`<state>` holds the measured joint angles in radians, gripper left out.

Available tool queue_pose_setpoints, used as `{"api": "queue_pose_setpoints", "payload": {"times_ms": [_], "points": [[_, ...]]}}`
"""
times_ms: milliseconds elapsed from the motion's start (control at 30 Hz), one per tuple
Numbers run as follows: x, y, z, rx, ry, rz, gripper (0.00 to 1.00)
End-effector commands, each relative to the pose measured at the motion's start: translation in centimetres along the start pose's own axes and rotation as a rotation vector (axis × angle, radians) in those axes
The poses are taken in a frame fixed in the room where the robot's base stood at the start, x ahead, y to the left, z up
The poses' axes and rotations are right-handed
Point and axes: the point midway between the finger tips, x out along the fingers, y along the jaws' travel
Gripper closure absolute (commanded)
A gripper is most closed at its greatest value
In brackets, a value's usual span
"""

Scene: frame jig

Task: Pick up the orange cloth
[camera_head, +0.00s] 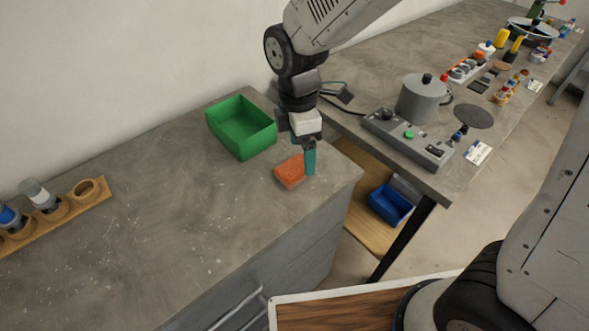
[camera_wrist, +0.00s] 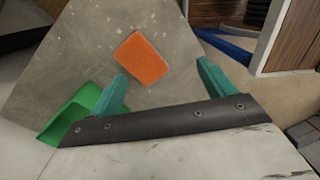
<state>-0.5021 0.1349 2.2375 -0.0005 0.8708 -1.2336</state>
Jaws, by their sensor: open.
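The orange cloth (camera_head: 290,171) lies on the grey counter (camera_head: 190,215) near its right end, a small flat rectangle. In the wrist view the cloth (camera_wrist: 141,59) lies beyond the fingertips, between their lines but nearer the left finger. My gripper (camera_head: 309,160) points down just beside the cloth, at its right in the head view; one teal finger shows clearly there. In the wrist view both teal fingers of my gripper (camera_wrist: 161,80) are spread wide with nothing between them. The exact height of the fingertips above the counter cannot be told.
An open green box (camera_head: 242,127) stands just behind and left of the cloth. A wooden holder with bottles (camera_head: 48,212) is at the far left. A second bench at the right carries a grey pot (camera_head: 421,99) on a hotplate. A blue bin (camera_head: 390,204) sits lower, beyond the counter's edge.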

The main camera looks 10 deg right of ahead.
Motion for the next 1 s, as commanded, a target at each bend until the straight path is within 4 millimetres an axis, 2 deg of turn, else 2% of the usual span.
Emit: {"api": "queue_pose_setpoints", "payload": {"times_ms": [100, 300, 633, 833, 1000], "points": [[-0.5, 2.2, -0.7, -0.228, 0.015, 0.066, 0.18], [-0.5, 2.9, -0.9, -0.417, 0.014, 0.103, 0.18], [3.0, 3.0, -0.9, -0.43, 0.012, 0.099, 0.18], [6.1, 3.1, -0.9, -0.429, 0.012, 0.098, 0.18], [7.1, 3.3, -1.0, -0.429, 0.013, 0.101, 0.18]]}}
